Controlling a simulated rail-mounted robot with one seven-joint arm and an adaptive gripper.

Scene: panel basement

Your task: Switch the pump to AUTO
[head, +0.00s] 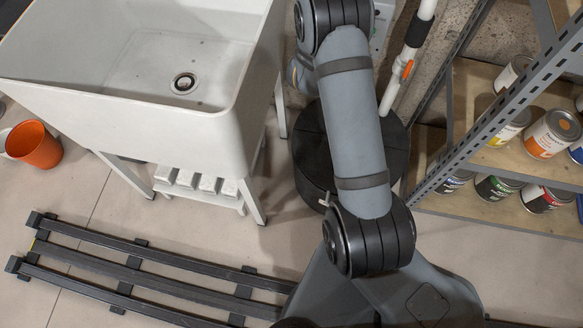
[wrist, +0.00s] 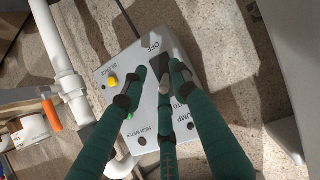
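In the wrist view a pale grey pump control box (wrist: 140,110) carries the words SILENCE, HIGH WATER, OFF, AUTO and PUMP. It has a yellow button (wrist: 112,80), a green light (wrist: 129,116) and a dark switch part (wrist: 159,64) near OFF. My gripper (wrist: 160,76) has dark green fingers reaching over the box, their tips around the dark switch part. The tips stand apart, but I cannot tell whether they touch it. The fingers partly cover the labels and the switch, so its setting is unclear. In the head view only a piece of the box (head: 382,22) shows beside my arm.
A white pipe (head: 411,55) with an orange handle runs beside the box. A round black lid (head: 312,150) lies below my arm. A white sink (head: 130,100) stands left and a shelf with paint cans (head: 551,133) right. An orange bucket (head: 34,145) is far left.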

